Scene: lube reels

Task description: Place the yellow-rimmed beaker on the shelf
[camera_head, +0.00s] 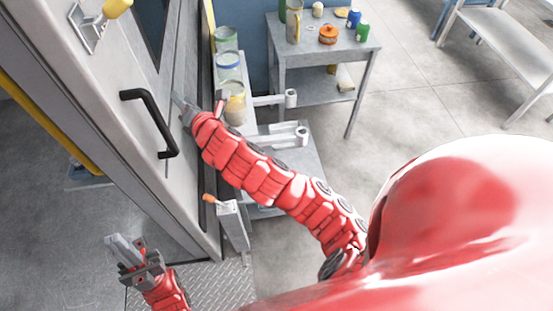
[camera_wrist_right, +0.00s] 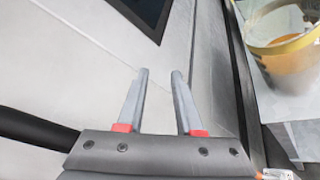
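The yellow-rimmed beaker (camera_head: 235,108) stands upright, with amber contents, nearest in a row of glass beakers on a narrow grey ledge. It also shows at the top right of the right wrist view (camera_wrist_right: 287,62), cut off by the frame edge. My right gripper (camera_head: 180,101) is in front of the grey door panel, left of the beaker and apart from it. In the right wrist view its two fingers (camera_wrist_right: 159,85) are apart with nothing between them. My left gripper (camera_head: 114,242) is low at the left, far from the beaker, and its finger gap is unclear.
A blue-rimmed beaker (camera_head: 228,66) and a green-rimmed beaker (camera_head: 226,40) stand behind. A grey two-level table (camera_head: 356,60) at the back holds jars and an orange pot (camera_head: 328,35). A black door handle (camera_head: 150,122) sticks out near my right gripper. Open floor lies at the right.

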